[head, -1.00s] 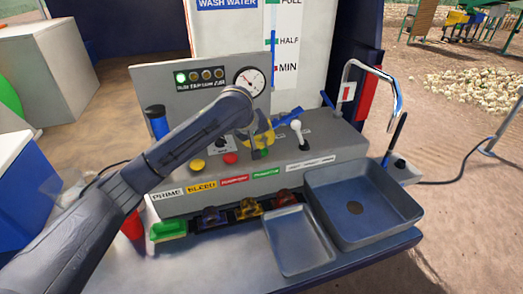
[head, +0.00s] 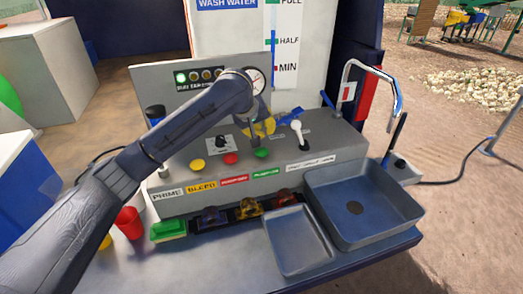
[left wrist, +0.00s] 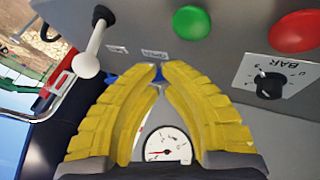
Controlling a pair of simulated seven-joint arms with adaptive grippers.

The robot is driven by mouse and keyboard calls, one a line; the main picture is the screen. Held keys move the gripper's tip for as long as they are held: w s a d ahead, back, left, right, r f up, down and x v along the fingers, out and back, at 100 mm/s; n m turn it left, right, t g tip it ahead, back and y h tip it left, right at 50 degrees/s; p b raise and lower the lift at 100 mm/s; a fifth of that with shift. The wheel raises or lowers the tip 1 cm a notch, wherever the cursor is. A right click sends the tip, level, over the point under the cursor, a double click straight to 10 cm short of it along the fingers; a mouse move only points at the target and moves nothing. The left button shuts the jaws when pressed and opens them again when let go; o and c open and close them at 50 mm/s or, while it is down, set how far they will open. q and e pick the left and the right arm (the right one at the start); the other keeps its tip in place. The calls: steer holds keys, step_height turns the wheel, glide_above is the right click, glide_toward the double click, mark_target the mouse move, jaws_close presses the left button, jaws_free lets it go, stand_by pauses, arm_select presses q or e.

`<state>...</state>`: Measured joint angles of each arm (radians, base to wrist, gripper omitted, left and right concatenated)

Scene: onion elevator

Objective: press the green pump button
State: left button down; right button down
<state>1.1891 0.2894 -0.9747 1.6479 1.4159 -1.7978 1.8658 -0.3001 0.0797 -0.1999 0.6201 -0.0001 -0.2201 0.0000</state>
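The green pump button (head: 262,153) is a round cap on the sloped grey panel, right of the red button (head: 232,158). In the left wrist view, the green button (left wrist: 191,22) shows clear at the top. My left gripper (head: 262,138) hangs over the panel just behind and above the green button, apart from it. Its yellow fingers (left wrist: 160,70) appear shut at the tips, with a gap lower down between them through which the gauge shows. I see nothing held. My right gripper is not in view.
A white-knobbed lever (head: 296,126) stands right of the green button. A yellow button (head: 198,165) and a black dial (head: 221,143) are to the left. The pressure gauge (head: 257,80) is behind my arm. A sink (head: 355,208) and a red cup (head: 129,222) flank the front.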

arm_select(q)
steer(key=shift+r, duration=0.95)
